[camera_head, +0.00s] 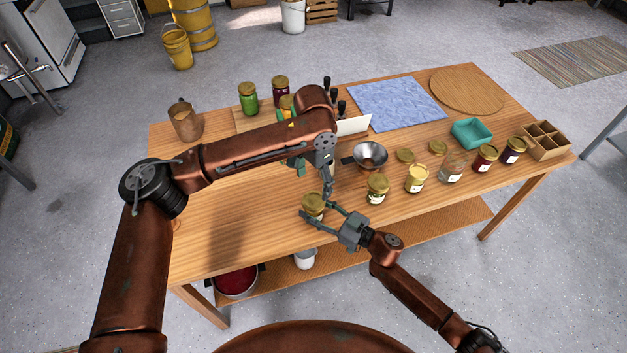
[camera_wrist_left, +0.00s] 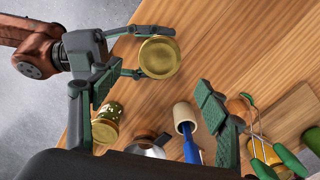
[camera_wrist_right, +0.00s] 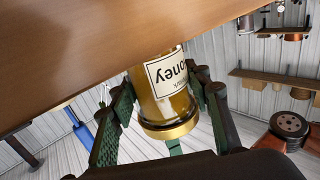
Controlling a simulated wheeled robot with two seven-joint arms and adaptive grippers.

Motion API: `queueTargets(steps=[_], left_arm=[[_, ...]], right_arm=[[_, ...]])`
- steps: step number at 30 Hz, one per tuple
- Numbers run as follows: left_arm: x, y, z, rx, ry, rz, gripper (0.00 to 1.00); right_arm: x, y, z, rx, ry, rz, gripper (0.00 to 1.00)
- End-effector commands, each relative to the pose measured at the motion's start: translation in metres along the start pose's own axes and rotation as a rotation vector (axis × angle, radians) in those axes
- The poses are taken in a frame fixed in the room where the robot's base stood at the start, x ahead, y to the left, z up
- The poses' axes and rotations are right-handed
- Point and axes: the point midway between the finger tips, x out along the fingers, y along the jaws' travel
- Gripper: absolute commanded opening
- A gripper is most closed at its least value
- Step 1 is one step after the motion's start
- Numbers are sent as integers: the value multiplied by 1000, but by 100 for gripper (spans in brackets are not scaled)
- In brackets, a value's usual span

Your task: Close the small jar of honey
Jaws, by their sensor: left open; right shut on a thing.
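The small honey jar (camera_head: 313,214) is near the front edge of the table, with a gold lid (camera_head: 313,201) on its mouth. My right gripper (camera_head: 319,213) is shut around its sides. In the right wrist view the jar (camera_wrist_right: 166,90) appears upside down, its "honey" label partly cut off and the lid (camera_wrist_right: 170,130) seated on it. I cannot tell if the lid is tight. My left gripper (camera_wrist_left: 156,95) is open and empty, above and behind the jar. In the left wrist view the lid (camera_wrist_left: 160,57) shows from above, outside the space between the left fingers.
To the right stand a lidded jar (camera_head: 377,188), a yellow jar (camera_head: 415,179), a glass jar (camera_head: 452,168) and dark jars (camera_head: 485,158). A funnel (camera_head: 370,155) and loose lids (camera_head: 405,155) lie behind. A copper mug (camera_head: 184,120) stands at the left back. The front left tabletop is clear.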

Motion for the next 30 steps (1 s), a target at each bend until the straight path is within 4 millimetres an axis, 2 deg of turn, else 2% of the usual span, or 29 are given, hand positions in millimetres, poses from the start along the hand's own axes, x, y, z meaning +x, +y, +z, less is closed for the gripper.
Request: queueTargets(steps=[11, 24, 30], left_arm=[[5, 0, 0, 1, -2, 0, 69], [65, 0, 0, 2, -2, 0, 69], [79, 0, 0, 3, 0, 0, 69]], right_arm=[[0, 0, -1, -1, 2, 0, 0], [0, 0, -1, -1, 2, 0, 0], [0, 0, -1, -1, 2, 0, 0]])
